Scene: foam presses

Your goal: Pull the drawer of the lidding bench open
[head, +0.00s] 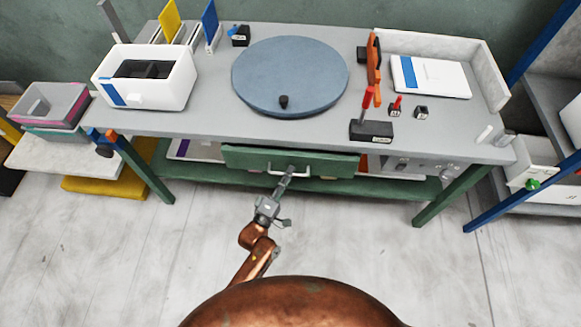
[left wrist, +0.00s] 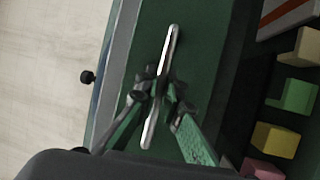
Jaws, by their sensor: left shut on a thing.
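The lidding bench (head: 200,120) has a grey top and green legs. Its green drawer front (head: 245,157) sits under the front edge of the top; no drawer interior shows in the head view. A pale bar handle (head: 303,174) is on the drawer front. My left gripper (head: 289,172) reaches up to the handle from the floor side. In the left wrist view, the fingers of my left gripper (left wrist: 162,92) are shut around the middle of the bar handle (left wrist: 173,42), with green drawer front (left wrist: 205,50) behind. My right gripper is not in view.
A blue turntable (head: 290,70), a white bin (head: 172,92) and a black block (head: 371,131) stand on the bench top. Coloured blocks (left wrist: 275,140) lie beyond the drawer front in the left wrist view. The floor (head: 340,245) before the bench is clear.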

